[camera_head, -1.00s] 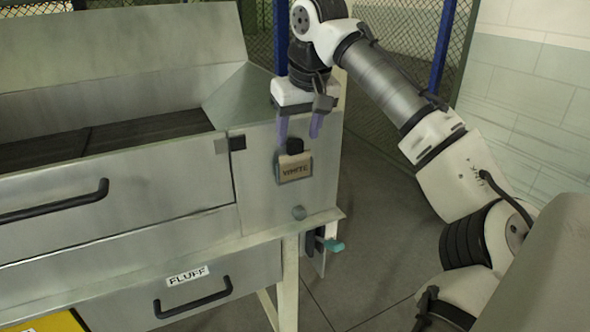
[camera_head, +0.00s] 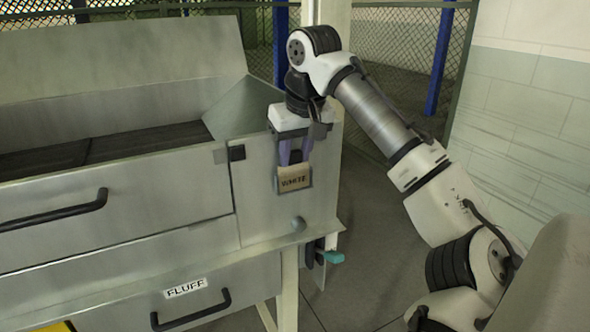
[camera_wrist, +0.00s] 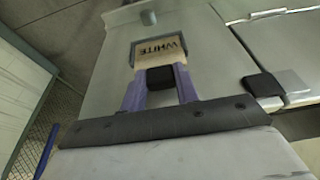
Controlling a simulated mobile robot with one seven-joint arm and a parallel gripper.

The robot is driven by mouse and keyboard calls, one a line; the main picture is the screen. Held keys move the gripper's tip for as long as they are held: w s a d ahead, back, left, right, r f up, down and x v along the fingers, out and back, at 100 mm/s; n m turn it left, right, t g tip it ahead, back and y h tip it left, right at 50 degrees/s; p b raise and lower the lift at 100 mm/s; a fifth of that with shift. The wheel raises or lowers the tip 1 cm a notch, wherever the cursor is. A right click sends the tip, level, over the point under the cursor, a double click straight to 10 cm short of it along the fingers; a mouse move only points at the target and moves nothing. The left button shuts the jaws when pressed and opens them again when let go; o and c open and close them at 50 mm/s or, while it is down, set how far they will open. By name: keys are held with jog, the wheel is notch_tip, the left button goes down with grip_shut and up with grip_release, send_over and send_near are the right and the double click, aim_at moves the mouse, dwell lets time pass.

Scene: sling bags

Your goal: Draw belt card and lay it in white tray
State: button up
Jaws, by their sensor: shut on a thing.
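The belt card (camera_head: 294,172), tan with the word WHITE, sits in a small grey holder on the front panel of the metal machine. It also shows in the wrist view (camera_wrist: 157,61), with the holder's frame around its lettered end. My gripper (camera_head: 295,157) has come down from above, and its two purple fingers are shut on the card's black top tab (camera_wrist: 160,77). The card's lower part is behind the holder's front edge. No white tray can be made out in either view.
The machine's long metal trough (camera_head: 110,140) is at left. A drawer labelled FLUFF (camera_head: 186,288) with a black handle is below. A round knob (camera_head: 299,223) and a teal-handled lever (camera_head: 330,257) are under the holder. Open floor (camera_head: 375,230) lies to the right.

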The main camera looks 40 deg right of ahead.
jog(key=shift+w+d+r+p, duration=0.15)
jog(key=shift+r+p, duration=0.35)
jog(key=shift+p, duration=0.25)
jog(key=shift+r+p, duration=2.55)
jog(key=shift+r, duration=0.35)
jog(key=shift+r, duration=0.15)
notch_tip(320, 180, up, 4)
jog(key=shift+f, duration=0.1)
